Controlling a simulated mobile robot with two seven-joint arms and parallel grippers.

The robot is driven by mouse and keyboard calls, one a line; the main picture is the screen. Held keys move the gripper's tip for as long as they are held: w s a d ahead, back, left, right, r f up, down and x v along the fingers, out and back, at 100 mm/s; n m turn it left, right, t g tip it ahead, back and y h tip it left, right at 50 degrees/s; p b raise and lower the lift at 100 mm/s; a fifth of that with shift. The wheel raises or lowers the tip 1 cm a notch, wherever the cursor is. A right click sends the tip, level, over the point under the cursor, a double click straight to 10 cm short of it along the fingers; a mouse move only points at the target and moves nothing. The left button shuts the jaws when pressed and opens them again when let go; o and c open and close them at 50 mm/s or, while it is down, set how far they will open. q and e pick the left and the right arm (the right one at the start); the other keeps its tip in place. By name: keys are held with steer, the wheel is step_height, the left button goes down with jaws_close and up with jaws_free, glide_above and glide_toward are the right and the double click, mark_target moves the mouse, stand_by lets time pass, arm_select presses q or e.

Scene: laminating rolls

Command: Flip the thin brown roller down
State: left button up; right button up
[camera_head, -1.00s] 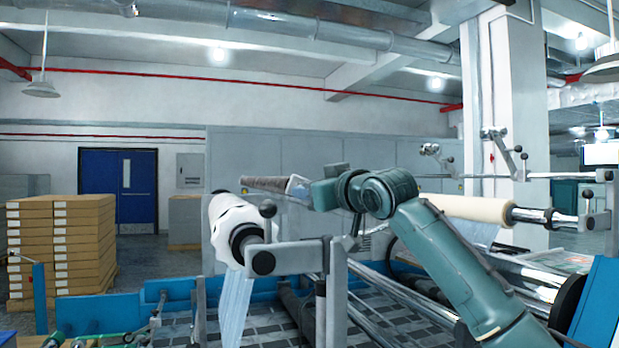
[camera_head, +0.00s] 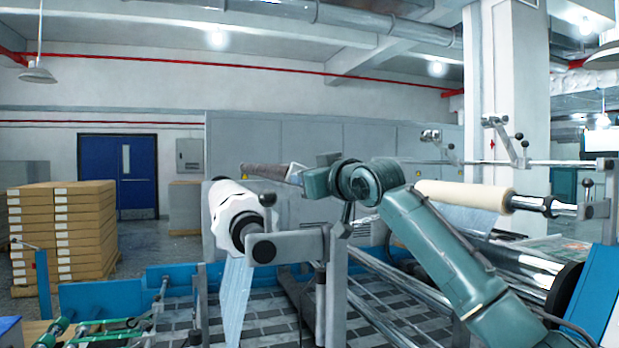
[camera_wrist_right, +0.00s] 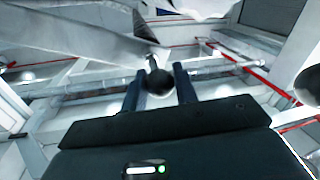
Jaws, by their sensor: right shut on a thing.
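The thin brown roller (camera_head: 266,171) shows in the head view behind the white roll, running left from the silver-grey end piece beside my right gripper. My right gripper (camera_wrist_right: 158,78) is shut on a black ball knob (camera_wrist_right: 160,84), which sits between its two dark fingers in the wrist view. In the head view my teal right arm reaches in from the lower right, and its wrist hides the fingers and the knob. My left gripper is not in view.
A white roll (camera_head: 233,212) on a grey bracket (camera_head: 288,247) stands just left of my right arm. A cream roller (camera_head: 465,196) is to the right. Rails and shiny rollers lie below. Stacked brown boxes (camera_head: 62,230) stand at far left.

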jaws_close()
steer(key=f, duration=0.1)
steer(key=a+f+b, duration=0.1)
steer(key=f, duration=0.1)
steer(key=shift+s, duration=0.15)
steer(key=o, duration=0.8)
jaws_free()
steer(key=shift+r, duration=0.1)
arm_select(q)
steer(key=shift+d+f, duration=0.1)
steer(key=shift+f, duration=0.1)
arm_select(e)
steer(key=shift+s, duration=0.1)
